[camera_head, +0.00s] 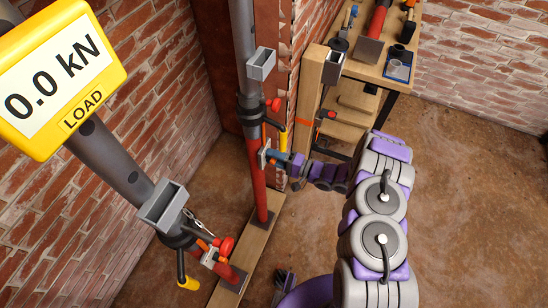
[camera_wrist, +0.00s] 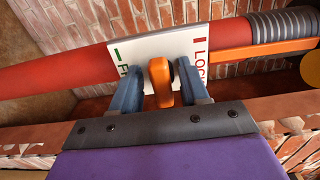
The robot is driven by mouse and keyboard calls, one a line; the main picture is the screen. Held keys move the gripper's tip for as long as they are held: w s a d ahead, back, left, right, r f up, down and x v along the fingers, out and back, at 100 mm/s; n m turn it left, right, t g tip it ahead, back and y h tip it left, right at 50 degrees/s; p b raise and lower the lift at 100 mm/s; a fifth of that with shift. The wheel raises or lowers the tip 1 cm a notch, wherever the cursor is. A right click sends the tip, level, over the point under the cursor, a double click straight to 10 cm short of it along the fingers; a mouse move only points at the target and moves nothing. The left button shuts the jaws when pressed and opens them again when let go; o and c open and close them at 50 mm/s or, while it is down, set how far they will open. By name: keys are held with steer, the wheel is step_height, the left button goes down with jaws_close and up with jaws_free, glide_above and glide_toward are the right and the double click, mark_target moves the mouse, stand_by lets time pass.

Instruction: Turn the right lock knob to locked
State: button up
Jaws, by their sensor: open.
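The right lock knob (camera_wrist: 160,80) is an orange handle on a white plate (camera_wrist: 141,48) in the wrist view. The plate has a green mark with partly hidden lettering on the left and a red mark with "LOCK" lettering on the right. The plate sits on a red prop tube (camera_wrist: 60,70). My gripper (camera_wrist: 159,82) is open, with one blue finger on each side of the knob and small gaps visible. In the head view my gripper (camera_head: 275,158) is at the plate on the right prop (camera_head: 257,185). The knob there is hidden by my gripper.
A tool-laden bench (camera_head: 378,70) stands behind right. Brick walls surround; floor is free at right.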

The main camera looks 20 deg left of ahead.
steer(key=shift+d, duration=0.1)
jaws_close()
